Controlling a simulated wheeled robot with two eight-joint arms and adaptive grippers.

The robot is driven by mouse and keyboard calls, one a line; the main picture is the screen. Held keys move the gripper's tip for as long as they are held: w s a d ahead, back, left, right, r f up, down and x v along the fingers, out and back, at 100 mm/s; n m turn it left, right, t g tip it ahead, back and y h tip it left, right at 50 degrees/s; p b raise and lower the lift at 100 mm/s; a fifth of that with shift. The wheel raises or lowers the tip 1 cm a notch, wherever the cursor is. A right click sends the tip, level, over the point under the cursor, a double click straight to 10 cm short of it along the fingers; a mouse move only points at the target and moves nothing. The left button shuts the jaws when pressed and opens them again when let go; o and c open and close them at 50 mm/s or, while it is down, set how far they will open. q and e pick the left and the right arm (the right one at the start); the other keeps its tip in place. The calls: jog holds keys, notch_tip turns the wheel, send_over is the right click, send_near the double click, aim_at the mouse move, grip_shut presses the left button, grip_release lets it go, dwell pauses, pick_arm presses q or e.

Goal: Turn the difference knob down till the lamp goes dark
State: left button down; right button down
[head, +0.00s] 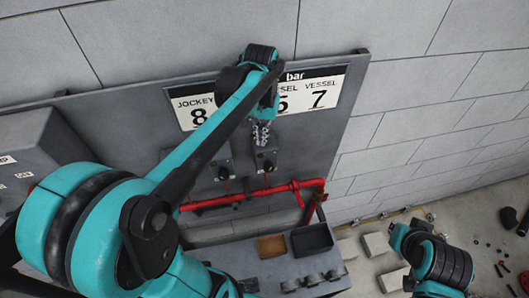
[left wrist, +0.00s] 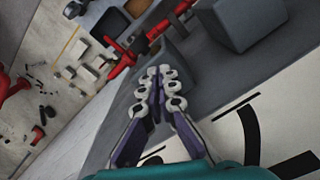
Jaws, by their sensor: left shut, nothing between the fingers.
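My left gripper (head: 261,133) is shut and empty in front of the grey panel, just above the right-hand grey switch box (head: 265,157). In the left wrist view its fingertips (left wrist: 160,75) are together, with a grey box (left wrist: 174,60) just beyond them; I cannot tell whether they touch it. A second switch box (head: 219,172) with a dark round knob (head: 223,173) is to the left. Another dark knob (head: 267,166) shows low on the right-hand box. I cannot tell which knob is the difference knob. No lit lamp shows.
The panel (head: 325,152) carries number cards (head: 321,97) above the boxes. A red pipe (head: 247,195) runs below them. A grey bench with a black tray (head: 312,240) and a brown tray (head: 271,246) is lower down. Pale blocks (head: 378,245) lie on the floor at right.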

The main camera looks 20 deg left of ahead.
pick_arm(q)
jog(key=shift+d, duration=0.2)
dwell(0.4)
jog(key=shift+s+d, duration=0.1)
jog(key=shift+s, duration=0.15)
jog(key=shift+r, duration=0.15)
notch_tip(320, 180, up, 6)
jog(key=p, duration=0.4)
jog(key=shift+s, duration=0.1)
